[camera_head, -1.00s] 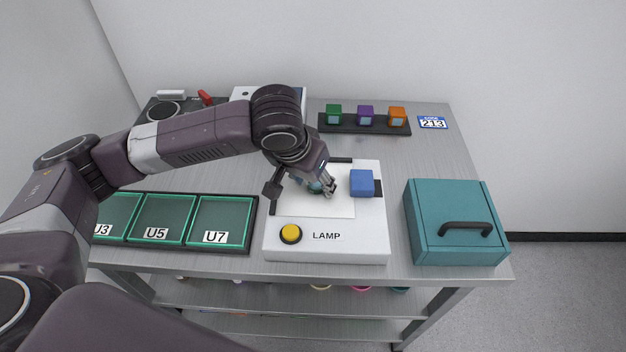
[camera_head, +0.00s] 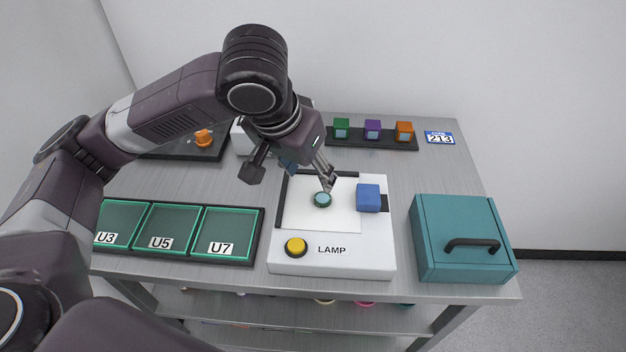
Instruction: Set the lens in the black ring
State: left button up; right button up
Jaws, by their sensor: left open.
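The lens is a small round disc with a teal rim (camera_head: 322,200), lying on the white top of the lamp box (camera_head: 290,263). My left gripper (camera_head: 327,184) is just above and behind it, pointing down with its jaws open. The fingertips are very close to the lens; whether they touch it I cannot tell. No black ring is clearly visible; my left arm covers much of the black panel (camera_head: 190,153) at the back left. My right gripper is not in view.
A blue block (camera_head: 368,198) and yellow button (camera_head: 296,247) are on the lamp box. Green trays (camera_head: 168,226) stand left, a teal case (camera_head: 462,228) right. A black rack (camera_head: 390,142) holds coloured cubes behind. An orange knob (camera_head: 203,138) is on the black panel.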

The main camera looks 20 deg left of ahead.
pick_arm(q)
jog(key=n+g+p, duration=0.4)
jog(key=n+p, duration=0.2)
jog(key=n, duration=0.9)
send_over(323, 196)
notch_tip(323, 196, down, 2)
jog(key=shift+d+f+n+g+y+p, duration=0.2)
jog(key=shift+d+f+n, duration=0.1)
jog(key=shift+n, duration=0.3)
jog(key=shift+d+f+n+g+y+p, duration=0.1)
jog(key=shift+d+f+n+y+p, duration=0.15)
jog(key=shift+n, duration=0.35)
jog(key=shift+f+n, duration=0.3)
jog(key=shift+f, duration=0.25)
jog(key=f+p, duration=0.1)
jog(key=f, duration=0.2)
jog(key=a+f+p, duration=0.1)
jog(key=f, duration=0.2)
jog(key=shift+s+a+f, duration=0.1)
jog(key=shift+s, duration=0.05)
jog(key=shift+f, duration=0.4)
jog(key=shift+c, duration=0.4)
